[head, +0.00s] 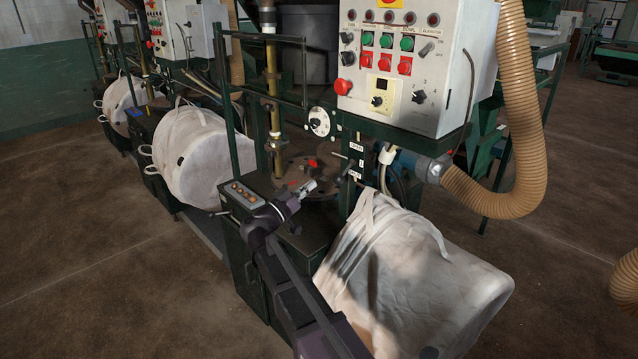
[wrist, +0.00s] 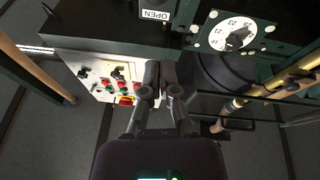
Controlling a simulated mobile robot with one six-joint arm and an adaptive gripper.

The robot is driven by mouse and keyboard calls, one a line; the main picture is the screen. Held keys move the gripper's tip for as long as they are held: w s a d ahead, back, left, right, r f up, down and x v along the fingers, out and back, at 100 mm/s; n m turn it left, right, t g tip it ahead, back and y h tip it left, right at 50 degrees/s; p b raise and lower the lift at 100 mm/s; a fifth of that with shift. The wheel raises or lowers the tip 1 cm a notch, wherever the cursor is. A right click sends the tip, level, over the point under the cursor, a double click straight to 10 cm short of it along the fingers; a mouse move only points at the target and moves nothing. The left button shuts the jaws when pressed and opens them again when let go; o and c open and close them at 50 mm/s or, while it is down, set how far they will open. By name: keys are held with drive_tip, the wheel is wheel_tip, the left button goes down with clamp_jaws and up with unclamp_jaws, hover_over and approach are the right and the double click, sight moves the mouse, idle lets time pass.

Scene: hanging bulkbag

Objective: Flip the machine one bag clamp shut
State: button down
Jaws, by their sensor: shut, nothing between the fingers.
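The nearest machine has a control box (head: 415,70) and a white bulk bag (head: 415,270) hanging from it. Below the box is a dark plate with an OPEN label (head: 356,148) and a second label lower down, too small to read surely. A thin dark lever seems to stick out beside these labels; its exact position I cannot tell. My gripper (head: 308,187) is in front of the machine, left of and slightly below the labels. In the wrist view, my gripper (wrist: 161,75) is shut and empty, with the OPEN label (wrist: 155,15) above its fingertips.
A round white dial (head: 318,121) sits left of the labels; it also shows in the wrist view (wrist: 232,33). A brass-coloured post (head: 271,90) and green frame bars stand left. A small button box (head: 242,193) is left of my gripper. A tan hose (head: 520,130) curves at right.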

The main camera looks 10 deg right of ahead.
drive_tip(key=shift+f+b+v, duration=0.3)
drive_tip(key=shift+b+v, duration=0.2)
drive_tip(key=shift+v, duration=0.8)
drive_tip(key=shift+f+b+v, duration=0.25)
drive_tip(key=shift+b+v, duration=0.25)
drive_tip(key=shift+v, duration=0.8)
drive_tip(key=shift+w+d, duration=0.1)
drive_tip(key=shift+d, duration=0.15)
drive_tip(key=s+d+f+n+g+y, duration=0.1)
drive_tip(key=s+d+f+g+y, duration=0.2)
drive_tip(key=s+d+f, duration=0.1)
drive_tip(key=s+d+f+n+g+y, duration=0.2)
drive_tip(key=s+d+f+g+y, duration=0.1)
drive_tip(key=d+f, duration=0.4)
drive_tip(key=s+d+f+n+g+y, duration=0.2)
drive_tip(key=s+d+f+g+y, duration=0.2)
drive_tip(key=f, duration=0.5)
drive_tip(key=shift+s+d+f+g, duration=0.1)
drive_tip(key=shift+s+d+g, duration=0.2)
drive_tip(key=shift+s+d, duration=0.75)
drive_tip(key=s+a+f+n+g+y, duration=0.2)
drive_tip(key=s+f+n+y, duration=0.2)
drive_tip(key=s+y, duration=0.4)
wheel_tip(320, 180, up, 16)
drive_tip(key=p, duration=1.6)
drive_tip(key=shift+a+r, duration=0.15)
drive_tip(key=shift+r, duration=0.05)
